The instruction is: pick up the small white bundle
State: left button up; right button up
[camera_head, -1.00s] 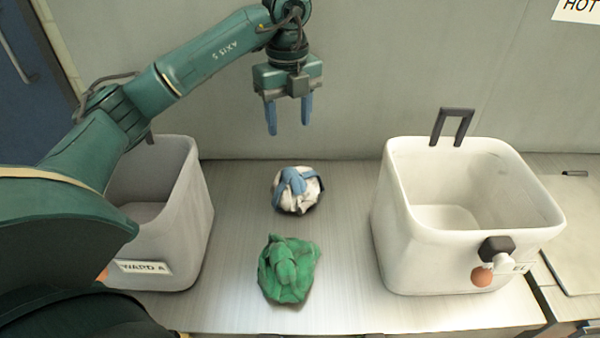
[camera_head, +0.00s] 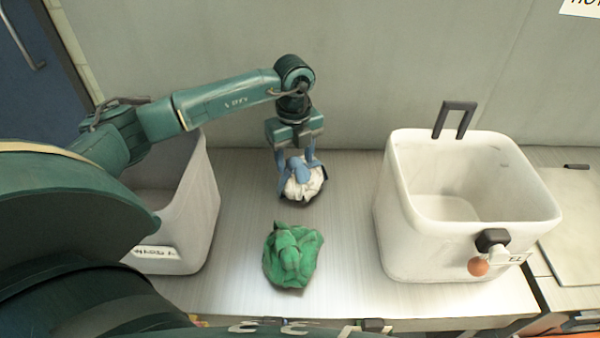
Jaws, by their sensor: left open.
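The small white bundle (camera_head: 303,186) lies on the metal table, with a blue band or knot across its top and a dark underside. My left gripper (camera_head: 296,160) points straight down over it, its blue fingers open and at the bundle's upper part. The fingers seem to stand on either side of the bundle's top; whether they touch it I cannot tell. The fingertips blend with the blue band. My right gripper is not in view.
A green bundle (camera_head: 291,256) lies nearer on the table. A grey bin (camera_head: 190,215) stands at the left, partly behind my left arm. A white bin (camera_head: 425,240) with a dark handle stands at the right. The table between the bins is otherwise clear.

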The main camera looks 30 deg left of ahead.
pick_arm(q)
jog(key=shift+f, duration=0.15)
grip_shut()
dwell(0.5)
